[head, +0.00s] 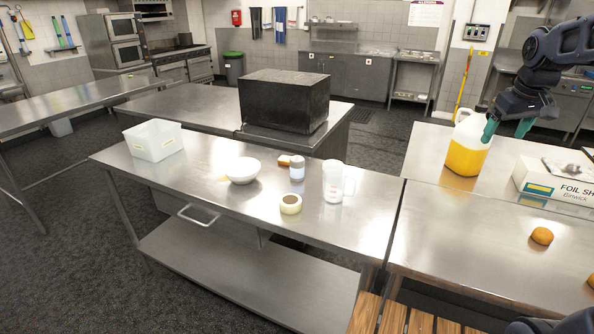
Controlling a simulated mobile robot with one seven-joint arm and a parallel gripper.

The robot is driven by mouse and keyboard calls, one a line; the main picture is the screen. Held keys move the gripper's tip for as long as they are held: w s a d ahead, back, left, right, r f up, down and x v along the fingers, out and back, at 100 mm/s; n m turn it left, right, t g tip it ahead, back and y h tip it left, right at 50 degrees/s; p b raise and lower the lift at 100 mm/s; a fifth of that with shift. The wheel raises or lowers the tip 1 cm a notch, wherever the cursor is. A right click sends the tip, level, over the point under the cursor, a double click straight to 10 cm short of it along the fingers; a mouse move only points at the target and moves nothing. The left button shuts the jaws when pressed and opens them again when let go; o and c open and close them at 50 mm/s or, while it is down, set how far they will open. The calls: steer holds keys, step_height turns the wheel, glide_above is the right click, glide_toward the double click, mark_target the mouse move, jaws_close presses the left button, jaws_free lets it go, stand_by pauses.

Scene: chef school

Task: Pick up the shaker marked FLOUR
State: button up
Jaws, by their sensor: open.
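A small shaker-like container (297,169) with a grey-blue body and pale top stands upright on the left steel table (225,205), between the white bowl and the clear jug. Its marking is too small to read, so I cannot tell whether it says FLOUR. My gripper (505,136) is at the upper right, with its teal fingers pointing down, apart and empty. It is beside or in front of the handled jug of yellow liquid, well to the right of the small container.
Near the container are a white bowl (242,171), a tape roll (290,204), a clear measuring jug (333,183) and an orange-white item (284,160). A clear tub (153,141) stands left. A black box (285,100) sits behind.

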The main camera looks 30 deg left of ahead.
steer(key=w+a+n+g, duration=0.1)
steer(key=w+a+n, duration=0.4)
steer(key=w+a, duration=0.65)
steer(key=n+g, duration=0.2)
steer(key=n, duration=1)
glide_above(299, 159)
steer(key=shift+h, duration=0.3)
steer(key=f, duration=2.1)
steer(key=shift+w+d+f, duration=0.2)
steer(key=shift+d, duration=0.1)
steer(key=shift+s+a+f, duration=0.15)
steer(key=shift+a+f, duration=0.15)
steer(key=shift+f, duration=0.15)
step_height(299, 159, down, 5)
steer(key=shift+f, duration=0.15)
steer(key=shift+s+a+f, duration=0.1)
steer(key=shift+a+f, duration=0.1)
steer(key=shift+f, duration=1.1)
steer(key=shift+a+f, duration=0.2)
steer(key=shift+f, duration=1.05)
steer(key=c, duration=1.2)
